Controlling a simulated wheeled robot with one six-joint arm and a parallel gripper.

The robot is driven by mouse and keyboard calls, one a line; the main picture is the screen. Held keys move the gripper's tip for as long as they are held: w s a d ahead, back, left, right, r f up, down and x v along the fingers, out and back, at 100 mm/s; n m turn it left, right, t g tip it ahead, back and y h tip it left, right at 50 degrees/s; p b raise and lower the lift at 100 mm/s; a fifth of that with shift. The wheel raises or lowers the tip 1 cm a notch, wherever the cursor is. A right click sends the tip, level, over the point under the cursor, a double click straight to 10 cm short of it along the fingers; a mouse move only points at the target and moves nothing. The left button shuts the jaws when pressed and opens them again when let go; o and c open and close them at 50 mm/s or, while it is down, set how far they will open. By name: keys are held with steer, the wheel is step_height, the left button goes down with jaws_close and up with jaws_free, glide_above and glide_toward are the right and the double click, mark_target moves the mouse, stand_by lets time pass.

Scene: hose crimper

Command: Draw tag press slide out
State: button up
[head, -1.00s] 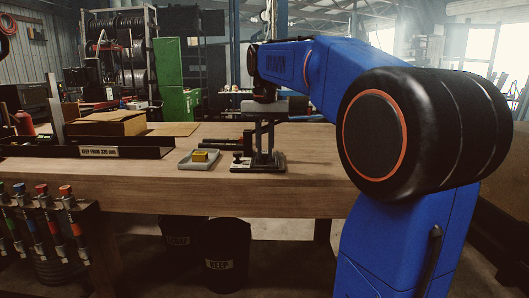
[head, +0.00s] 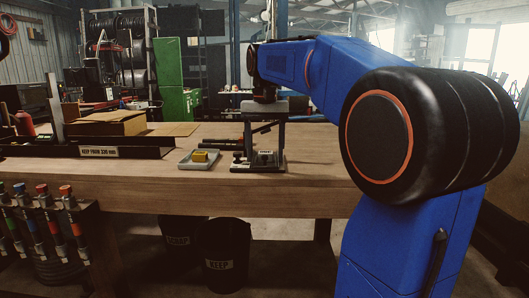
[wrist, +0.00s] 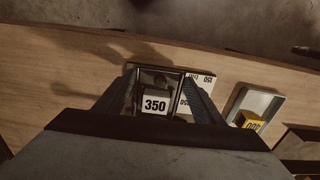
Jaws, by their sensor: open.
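The tag press (head: 240,168) is a low dark unit near the table's front edge, with a small dark knob on its left. My gripper (head: 264,150) points down over it, its two long fingers spread apart with nothing gripped. A white plate with printed numbers (wrist: 201,78) lies partly behind the right finger. I cannot tell whether the fingers touch the press, or how far its slide is out.
A grey tray (head: 187,164) with a yellow block (head: 200,156) stands just left of the press. Further left is a long dark trough (head: 115,152) with a cardboard box (head: 106,123) behind it. The wooden bench (head: 318,165) is clear right of the press. Bins (head: 224,252) stand below.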

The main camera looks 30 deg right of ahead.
step_height(320, 180, up, 9)
stand_by(1.6)
stand_by(0.4)
steer(key=s+a+f+n+t, duration=0.1)
steer(key=s+a+f, duration=0.3)
steer(key=s+f, duration=0.4)
steer(key=s+a+f+n+t, duration=0.2)
steer(key=s+f, duration=0.6)
steer(key=f, duration=0.6)
steer(key=s+a+f+n+t, duration=0.1)
steer(key=s+a+f+n, duration=0.2)
steer(key=s+a+f, duration=0.2)
steer(key=s+f, duration=0.3)
steer(key=f, duration=0.3)
steer(key=shift+a+f+n+t, duration=0.25)
steer(key=shift+a+n+t, duration=0.1)
steer(key=shift+n+t, duration=0.05)
